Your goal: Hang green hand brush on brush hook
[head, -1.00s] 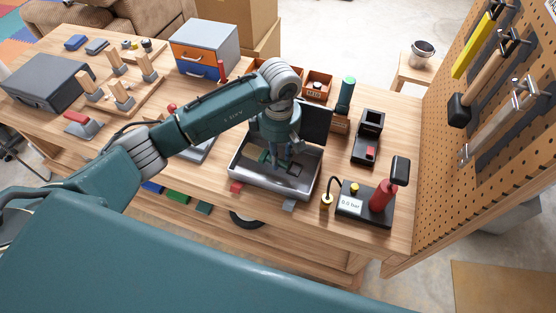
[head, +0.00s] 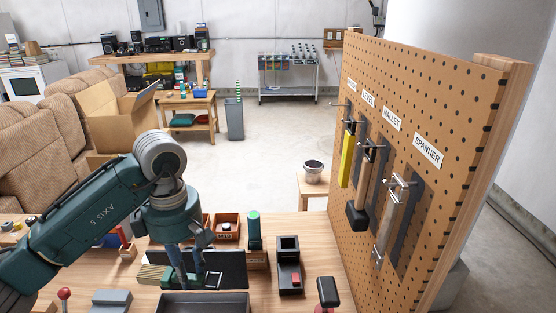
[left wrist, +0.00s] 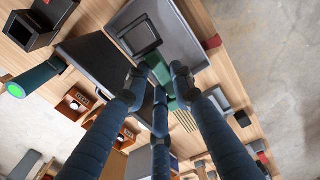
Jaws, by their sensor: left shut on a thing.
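The green hand brush (head: 153,274) is held in my left gripper (head: 188,280), above the bench by the dark tray. In the left wrist view the green hand brush (left wrist: 163,76) lies across the fingertips (left wrist: 152,85), with pale bristles to the lower right; the fingers hide part of it. The brush hook (head: 345,106) appears to be the leftmost, farthest hook on the pegboard, under a small label hard to read. It looks bare. The brush is well apart from it. My right gripper is not in view.
The pegboard (head: 424,110) stands at the right with a yellow level (head: 347,160), a mallet (head: 358,205) and a spanner (head: 389,230) hanging on it. A green-topped cylinder (head: 254,230) and a black holder (head: 289,265) stand between gripper and board. A stool with a pot (head: 313,172) stands behind.

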